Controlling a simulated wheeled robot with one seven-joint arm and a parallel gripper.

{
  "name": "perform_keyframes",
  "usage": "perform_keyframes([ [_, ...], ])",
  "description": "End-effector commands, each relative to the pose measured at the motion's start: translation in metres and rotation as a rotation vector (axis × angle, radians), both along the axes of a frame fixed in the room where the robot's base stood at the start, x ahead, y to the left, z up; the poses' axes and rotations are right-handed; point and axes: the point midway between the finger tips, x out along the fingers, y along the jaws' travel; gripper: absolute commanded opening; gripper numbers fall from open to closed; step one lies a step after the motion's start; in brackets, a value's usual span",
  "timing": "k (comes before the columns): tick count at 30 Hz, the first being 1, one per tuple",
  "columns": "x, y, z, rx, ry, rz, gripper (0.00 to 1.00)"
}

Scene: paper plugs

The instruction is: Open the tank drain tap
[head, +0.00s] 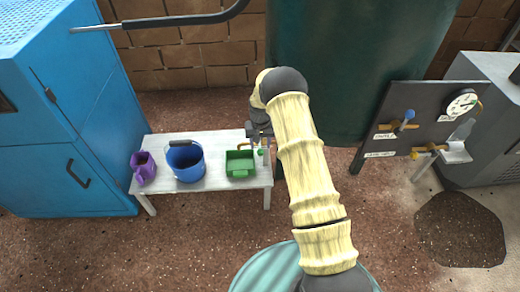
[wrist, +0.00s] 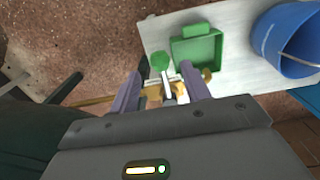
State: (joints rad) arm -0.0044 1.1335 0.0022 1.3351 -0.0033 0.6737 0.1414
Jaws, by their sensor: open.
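The large dark green tank (head: 350,60) stands against the brick wall. In the wrist view the tap shows as a green-ended lever (wrist: 160,62) on a pale stem, with brass-coloured parts (wrist: 152,94) at its base. The green end (head: 261,152) also shows small in the head view, beside the tank. My gripper (wrist: 160,78) is open, with one finger on each side of the lever's stem; whether either finger touches it I cannot tell. In the head view my gripper (head: 262,142) is partly hidden by my arm.
A white bench (head: 214,172) holds a green tray (head: 229,168), a blue bucket (head: 188,166) and a purple jug (head: 143,168). A dark panel (head: 418,95) with a gauge (head: 461,104) and blue and yellow handles stands right. A blue cabinet (head: 65,120) stands left.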

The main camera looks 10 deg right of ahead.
Motion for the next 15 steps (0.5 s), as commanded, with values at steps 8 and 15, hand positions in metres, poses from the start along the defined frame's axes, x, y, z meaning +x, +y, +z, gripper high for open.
perform_keyframes([
  [8, 0.0002, 0.0001, -0.0009, 0.000, -0.001, 0.000, 0.47],
  [15, 0.0001, 0.0001, -0.0056, 0.000, 0.000, 0.000, 0.47],
])
